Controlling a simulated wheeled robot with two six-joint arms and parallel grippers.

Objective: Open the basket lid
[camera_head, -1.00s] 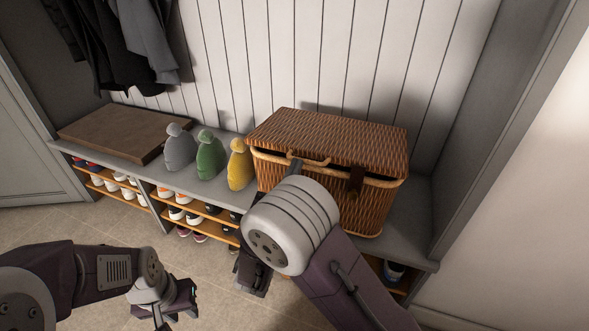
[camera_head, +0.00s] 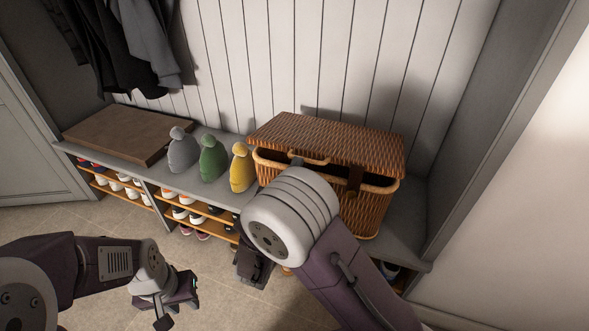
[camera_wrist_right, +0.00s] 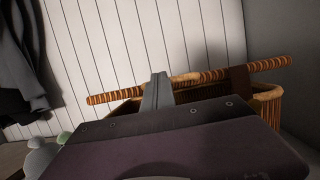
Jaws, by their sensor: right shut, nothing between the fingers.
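The brown wicker basket (camera_head: 375,213) stands on the right end of the bench. Its woven lid (camera_head: 335,138) is raised a little at the front, with a dark gap above the rim. A tan loop handle and a dark leather strap (camera_head: 354,180) are at its front. My right gripper (camera_head: 296,161) is shut and empty at the lid's front edge by the handle, mostly hidden behind my wrist. The right wrist view shows its finger (camera_wrist_right: 157,92) against the lid's edge (camera_wrist_right: 215,76), above the rim (camera_wrist_right: 268,93). My left gripper (camera_head: 176,312) hangs low at the left, away from the basket; its jaw opening is unclear.
Grey, green (camera_head: 212,159) and yellow (camera_head: 242,167) rounded objects stand left of the basket. A brown flat board (camera_head: 130,133) lies further left. Shoes fill the shelves below. Dark coats (camera_head: 125,45) hang above. A grey side panel (camera_head: 490,120) closes the right end.

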